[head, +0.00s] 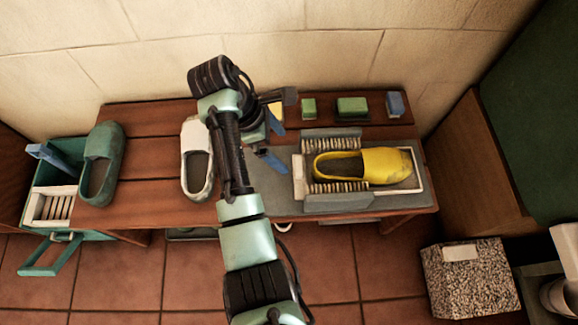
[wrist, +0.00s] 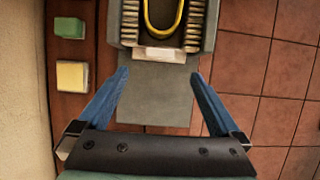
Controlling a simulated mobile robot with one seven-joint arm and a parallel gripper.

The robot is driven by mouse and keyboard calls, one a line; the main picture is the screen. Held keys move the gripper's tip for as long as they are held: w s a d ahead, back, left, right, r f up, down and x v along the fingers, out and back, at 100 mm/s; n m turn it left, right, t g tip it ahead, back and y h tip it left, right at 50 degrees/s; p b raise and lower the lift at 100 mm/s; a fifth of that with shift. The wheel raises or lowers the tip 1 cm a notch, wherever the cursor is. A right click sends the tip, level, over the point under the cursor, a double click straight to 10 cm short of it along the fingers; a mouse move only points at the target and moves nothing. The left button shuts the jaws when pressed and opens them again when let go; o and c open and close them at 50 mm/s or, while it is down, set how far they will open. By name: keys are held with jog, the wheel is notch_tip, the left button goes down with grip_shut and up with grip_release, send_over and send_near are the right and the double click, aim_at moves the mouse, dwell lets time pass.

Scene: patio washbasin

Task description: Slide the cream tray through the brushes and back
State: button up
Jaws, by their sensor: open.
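The cream tray (head: 419,172) lies on a grey mat (head: 258,205) at the right of the bench and carries a yellow shoe (head: 385,163). Bristle brushes stand along both long sides of the tray: a far brush (head: 335,145) and a near brush (head: 337,188). The brushes flank the shoe's left, open end. My gripper (head: 277,143), with blue fingers, is open and empty to the left of the tray. In the wrist view my gripper (wrist: 160,73) spans the mat, and the tray's pale end tab (wrist: 161,54) sits just ahead between the fingertips, apart from both.
A white shoe (head: 194,150) and a green shoe (head: 102,160) stand on the bench to the left. Green blocks (head: 352,106) and a blue block (head: 395,103) line the back right. A teal crate (head: 45,185) is at the far left. A speckled block (head: 470,285) stands at lower right.

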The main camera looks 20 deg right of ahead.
aim_at(298, 166)
jog(key=b+x, duration=0.5)
jog(key=x, duration=0.6)
jog(key=shift+s+d+f, duration=0.1)
jog(key=shift+d+f, duration=0.05)
jog(key=shift+f, duration=0.25)
grip_shut()
